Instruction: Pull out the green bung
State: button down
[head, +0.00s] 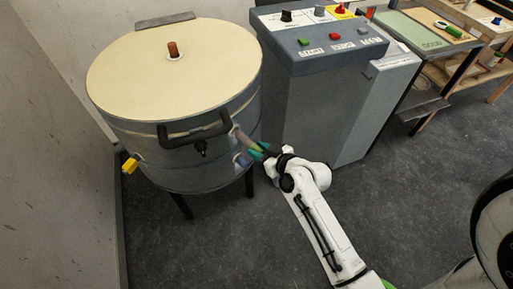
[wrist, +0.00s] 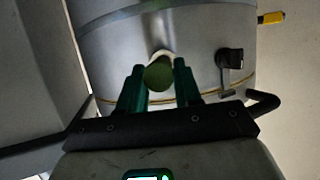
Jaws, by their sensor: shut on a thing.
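The green bung (wrist: 158,76) shows end-on in the wrist view, in front of a pale ring (wrist: 162,55) on the wall of the metal drum. My gripper (wrist: 159,73) has one teal finger on each side of the bung and is shut on it. In the head view my gripper (head: 259,150) reaches the right side of the drum (head: 215,165), low on its wall. The bung is hard to make out there, mostly hidden by the fingers. I cannot tell how deep it sits.
The drum has a cream lid (head: 140,70) with a brown plug (head: 173,50), a black handle (head: 195,133) and a yellow plug (head: 130,165) at left. A grey control cabinet (head: 315,110) stands close behind my gripper. Dark floor (head: 230,240) is clear in front.

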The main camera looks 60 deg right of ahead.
jog(key=shift+s+a, duration=0.25)
jog(key=shift+s, duration=1.05)
